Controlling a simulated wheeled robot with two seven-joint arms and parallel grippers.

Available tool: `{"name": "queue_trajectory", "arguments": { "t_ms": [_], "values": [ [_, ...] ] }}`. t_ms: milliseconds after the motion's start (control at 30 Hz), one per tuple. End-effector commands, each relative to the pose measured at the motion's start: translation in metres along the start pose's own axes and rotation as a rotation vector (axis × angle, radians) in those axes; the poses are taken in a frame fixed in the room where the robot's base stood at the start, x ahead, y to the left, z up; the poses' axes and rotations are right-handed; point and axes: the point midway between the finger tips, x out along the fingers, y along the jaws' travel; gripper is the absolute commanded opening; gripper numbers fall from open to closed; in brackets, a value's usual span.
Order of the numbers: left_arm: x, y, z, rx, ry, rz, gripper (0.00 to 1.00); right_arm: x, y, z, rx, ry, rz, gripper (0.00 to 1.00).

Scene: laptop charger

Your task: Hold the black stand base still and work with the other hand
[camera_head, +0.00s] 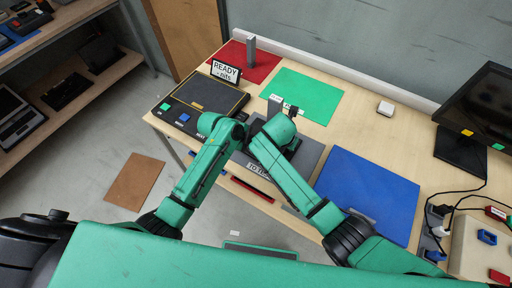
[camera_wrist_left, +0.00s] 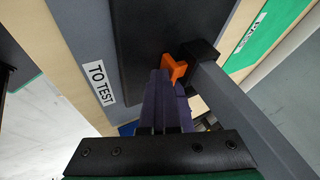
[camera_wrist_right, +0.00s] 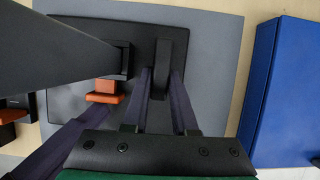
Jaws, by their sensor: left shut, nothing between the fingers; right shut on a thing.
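The black stand base (camera_wrist_right: 85,60) lies flat on a grey mat in the right wrist view; part of it shows in the left wrist view (camera_wrist_left: 145,35). A grey post (camera_wrist_left: 240,120) with a black joint and an orange tab (camera_wrist_left: 174,69) rises over it. The orange tab also shows in the right wrist view (camera_wrist_right: 104,92). My right gripper (camera_wrist_right: 164,75) is shut on a raised black piece (camera_wrist_right: 172,50) of the base. My left gripper (camera_wrist_left: 160,74) is shut and empty, its tips close beside the orange tab; I cannot tell if they touch. In the head view my arms mostly hide the base.
A grey "TO TEST" mat (camera_head: 308,158) lies under the base. A black button panel (camera_head: 205,98) is at left. A monitor (camera_head: 485,100) and cables stand at right.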

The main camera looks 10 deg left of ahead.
Motion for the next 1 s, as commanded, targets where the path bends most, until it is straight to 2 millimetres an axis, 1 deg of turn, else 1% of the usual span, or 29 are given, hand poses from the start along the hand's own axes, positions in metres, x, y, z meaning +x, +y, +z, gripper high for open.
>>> {"name": "queue_trajectory", "arguments": {
  "t_ms": [33, 67, 367, 467, 567, 633, 667, 800, 900, 1000],
  "values": [
    [0.002, -0.005, 0.002, 0.001, -0.004, -0.005, 0.0, 0.001, 0.001, -0.003, -0.004, 0.007, 0.002, 0.0],
    [0.002, -0.006, 0.002, 0.0, -0.004, -0.006, 0.0, 0.001, 0.001, -0.004, -0.005, 0.007, 0.002, 0.0],
    [0.002, -0.004, 0.001, -0.002, -0.002, -0.007, 0.0, 0.0, 0.003, -0.005, -0.006, 0.01, 0.006, 0.0],
    [-0.002, 0.004, 0.002, -0.003, -0.003, -0.006, 0.0, 0.0, 0.003, -0.005, -0.006, 0.011, 0.007, 0.0],
    [-0.01, 0.021, 0.002, -0.001, -0.004, -0.003, 0.0, 0.0, 0.003, -0.005, -0.006, 0.01, 0.006, 0.0],
    [-0.018, 0.036, 0.002, -0.001, -0.006, 0.0, 0.0, 0.0, 0.002, -0.004, -0.005, 0.009, 0.006, 0.0],
    [-0.028, 0.032, 0.002, 0.001, -0.007, -0.007, 0.0, 0.0, 0.002, -0.004, -0.005, 0.009, 0.005, 0.0],
    [-0.063, 0.032, 0.002, 0.002, -0.008, -0.006, 0.0, 0.0, 0.002, -0.004, -0.005, 0.008, 0.004, 0.0],
    [-0.086, 0.032, 0.002, 0.001, -0.007, -0.004, 0.0, 0.0, 0.002, -0.003, -0.004, 0.007, 0.004, 0.0],
    [-0.104, 0.032, 0.001, 0.0, -0.006, -0.005, 0.0, 0.0, 0.002, -0.003, -0.004, 0.006, 0.004, 0.0]
  ]
}}
